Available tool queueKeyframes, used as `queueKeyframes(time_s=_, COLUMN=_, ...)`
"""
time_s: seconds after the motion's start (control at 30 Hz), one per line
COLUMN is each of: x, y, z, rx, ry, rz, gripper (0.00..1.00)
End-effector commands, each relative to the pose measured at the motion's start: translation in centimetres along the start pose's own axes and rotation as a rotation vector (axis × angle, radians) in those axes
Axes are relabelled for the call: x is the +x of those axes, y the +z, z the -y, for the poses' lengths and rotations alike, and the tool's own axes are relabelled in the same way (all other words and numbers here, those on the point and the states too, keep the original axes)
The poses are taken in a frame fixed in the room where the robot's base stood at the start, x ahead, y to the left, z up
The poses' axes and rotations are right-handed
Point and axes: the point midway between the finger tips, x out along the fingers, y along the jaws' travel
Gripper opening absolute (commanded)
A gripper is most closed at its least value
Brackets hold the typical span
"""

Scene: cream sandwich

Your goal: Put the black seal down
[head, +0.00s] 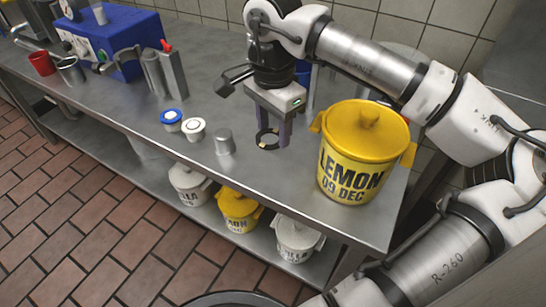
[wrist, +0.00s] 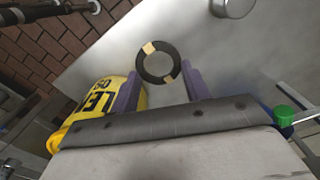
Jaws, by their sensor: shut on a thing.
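The black seal (head: 267,139) is a thin dark ring with tan patches, near the middle of the steel bench in the head view. In the wrist view the seal (wrist: 145,66) shows as a full ring between the tips of my purple fingers. My gripper (head: 273,130) points down and is shut on the seal, a finger at either side of it. It also shows in the wrist view (wrist: 159,73). The seal is low over the steel bench (head: 310,235); I cannot tell whether it touches the surface.
A large yellow LEMON tub (head: 345,175) stands close to the right of my gripper. A small metal cylinder (head: 224,142), a white-lidded cup (head: 193,129) and a blue-rimmed cup (head: 171,120) stand to the left. Several tubs (head: 239,210) sit on the lower shelf. The bench's front edge is near.

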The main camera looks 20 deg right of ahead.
Motion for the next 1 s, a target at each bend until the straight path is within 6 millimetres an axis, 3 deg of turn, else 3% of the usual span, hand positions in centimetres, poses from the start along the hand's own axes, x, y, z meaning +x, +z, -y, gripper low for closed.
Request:
queueKeyframes(time_s=0.1, x=2.6, y=0.1, z=0.0, rx=-0.001, ry=0.001, rz=0.002, gripper=0.26)
queueKeyframes(time_s=0.37, x=4.8, y=0.0, z=0.1, rx=0.000, ry=0.001, rz=0.001, gripper=0.26)
queueKeyframes(time_s=0.6, x=8.2, y=0.0, z=0.1, rx=0.001, ry=0.001, rz=0.002, gripper=0.26)
queueKeyframes(time_s=1.0, x=9.0, y=0.0, z=0.1, rx=0.001, ry=-0.001, rz=0.000, gripper=0.26)
